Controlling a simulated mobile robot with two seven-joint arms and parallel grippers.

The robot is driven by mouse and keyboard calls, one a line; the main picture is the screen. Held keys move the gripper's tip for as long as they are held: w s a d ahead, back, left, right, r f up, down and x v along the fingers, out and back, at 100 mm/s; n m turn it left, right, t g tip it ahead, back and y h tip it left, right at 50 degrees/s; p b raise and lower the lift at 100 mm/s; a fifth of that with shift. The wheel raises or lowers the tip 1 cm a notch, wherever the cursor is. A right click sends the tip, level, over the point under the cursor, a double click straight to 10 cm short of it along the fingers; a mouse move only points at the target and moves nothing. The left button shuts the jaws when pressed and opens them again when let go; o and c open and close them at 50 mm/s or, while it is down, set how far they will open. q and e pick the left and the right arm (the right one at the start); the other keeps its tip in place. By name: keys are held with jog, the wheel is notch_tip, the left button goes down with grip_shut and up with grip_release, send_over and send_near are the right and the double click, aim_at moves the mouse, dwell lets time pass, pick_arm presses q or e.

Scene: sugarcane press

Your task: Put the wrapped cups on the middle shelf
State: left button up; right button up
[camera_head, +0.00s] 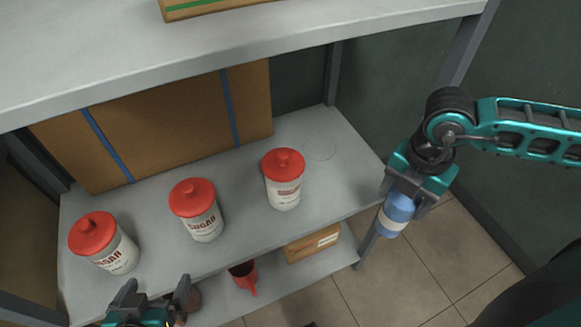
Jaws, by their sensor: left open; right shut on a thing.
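The wrapped cups (396,216), a short blue and white roll, are in my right gripper (403,199). It is shut on them and holds them just right of the shelf unit, out over the tiled floor. The middle shelf (245,225) is grey and carries several red-lidded sugar jars, one at its left (105,243), one in the middle (197,211) and one further right (284,179). My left gripper (155,287) is open and empty at the shelf's front edge, near the left jar.
A large cardboard box (165,125) with blue straps fills the back left of this shelf. Its right end is bare. A grey post (367,246) stands at the front right corner. The upper shelf (240,50) hangs above. Below are a red funnel-like thing (245,277) and a small box (312,243).

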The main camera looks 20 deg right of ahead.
jog(key=w+a, duration=0.2)
jog(key=w, duration=1.7)
pick_arm(q)
jog(key=shift+w+d+f+b, duration=0.3)
jog(key=shift+d+b, duration=0.1)
jog(key=shift+b, duration=0.5)
pick_arm(e)
notch_tip(320, 180, down, 7)
jog(key=w, duration=0.1)
jog(key=shift+d, duration=0.2)
jog(key=shift+f, duration=0.15)
jog(key=o, duration=1.5)
pick_arm(q)
jog(key=shift+s, duration=0.1)
